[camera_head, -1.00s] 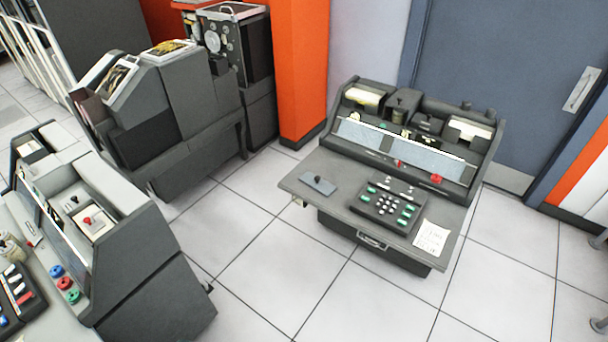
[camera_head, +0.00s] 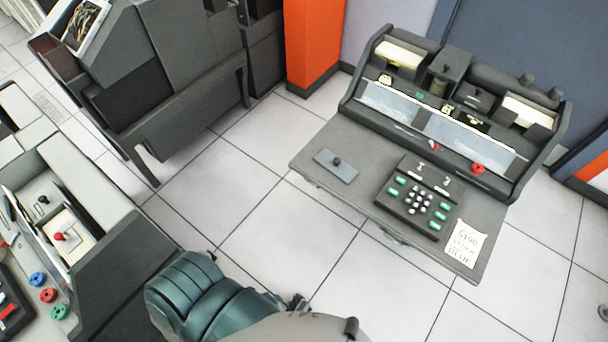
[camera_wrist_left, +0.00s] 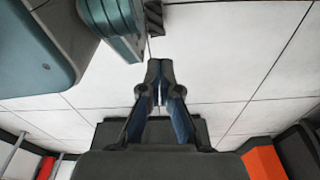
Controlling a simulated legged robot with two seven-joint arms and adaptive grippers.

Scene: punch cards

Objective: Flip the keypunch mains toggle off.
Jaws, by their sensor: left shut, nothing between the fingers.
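The keypunch desk (camera_head: 318,138) stands right of centre in the head view, dark grey, with a keypad (camera_head: 416,205). Small pale switches (camera_head: 421,166) sit along the keypad's top edge. A blue-grey plate with a short black lever (camera_head: 337,161) lies on the desk's left part. My left gripper (camera_wrist_left: 160,82) shows in the wrist view, fingers together and empty, apart from the desk. My right gripper is not seen.
A console (camera_head: 110,262) with a red-tipped lever (camera_head: 60,237) and coloured knobs stands at the left. A grey machine (camera_head: 120,100) and an orange pillar (camera_head: 312,50) stand behind. A handwritten note (camera_head: 464,243) lies on the desk. Tiled floor (camera_head: 265,225) is clear between.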

